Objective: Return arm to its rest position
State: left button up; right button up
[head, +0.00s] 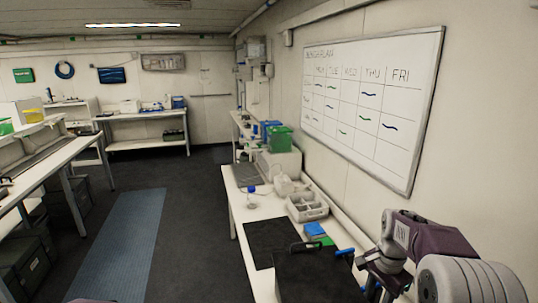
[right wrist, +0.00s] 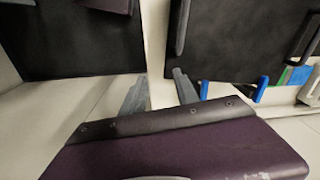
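My right arm comes in from the right in the head view, and its gripper (head: 372,280) is low over the near end of the right bench, beside a dark box (head: 318,280). In the right wrist view the two grey fingers of the right gripper (right wrist: 160,88) stand apart with pale surface between them and nothing held. The dark box (right wrist: 235,40) fills the upper right there, beyond the fingers; I cannot tell if they touch it. My left gripper is not in view.
The white bench (head: 237,208) holds a black mat (head: 270,240), a grey divided tray (head: 307,207), a blue-capped bottle (head: 251,197) and a green box (head: 279,139). A wall with a whiteboard (head: 372,100) borders it. Dark floor (head: 190,230) is free to the left.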

jog(key=s+a+f+n+b, duration=0.1)
jog(key=s+a+f+n, duration=0.4)
jog(key=s, duration=0.3)
jog(key=s+a+f+n+b, duration=0.1)
jog(key=s+a+f+n, duration=0.4)
jog(key=s+n, duration=0.2)
jog(key=shift+s+a+f+n+t, duration=0.15)
jog(key=shift+s+f+n+t, duration=0.2)
jog(key=shift+s, duration=0.55)
jog(key=shift+r, duration=0.1)
